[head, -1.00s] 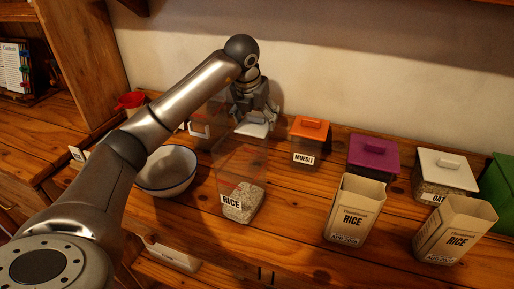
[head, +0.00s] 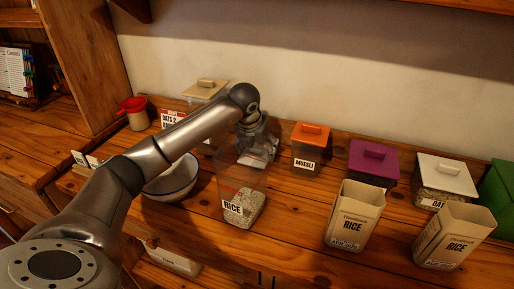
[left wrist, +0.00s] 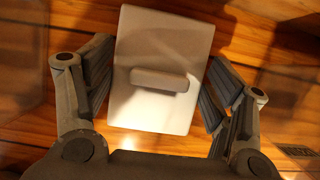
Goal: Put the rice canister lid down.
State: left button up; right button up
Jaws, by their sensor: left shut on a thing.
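The rice canister (head: 242,206) is a clear, lidless tub with a RICE label and some rice at its bottom, standing on the wooden counter. The rice canister lid is a pale square plate with a bar handle; it fills the middle of the left wrist view (left wrist: 160,108). My left gripper (head: 260,146) is shut on the lid, with one finger at each side in the wrist view. In the head view, the gripper and lid are low behind the canister. I cannot tell whether the lid touches the counter. My right gripper is not in view.
A white bowl (head: 172,180) stands left of the canister. The orange-lidded muesli tub (head: 309,147), a purple-lidded tub (head: 373,160) and a white-lidded oats tub (head: 446,175) line the back right. Two rice cartons stand in front, one at centre right (head: 353,215). An oats tub (head: 205,92) stands behind my arm.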

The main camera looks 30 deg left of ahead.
pick_arm(q)
jog(key=o, duration=0.9)
jog(key=shift+f, duration=0.15)
jog(key=shift+s+r, duration=0.1)
jog(key=shift+r, duration=0.5)
jog(key=v, duration=1.1)
jog(key=shift+s+r, duration=0.1)
jog(key=shift+r, duration=0.05)
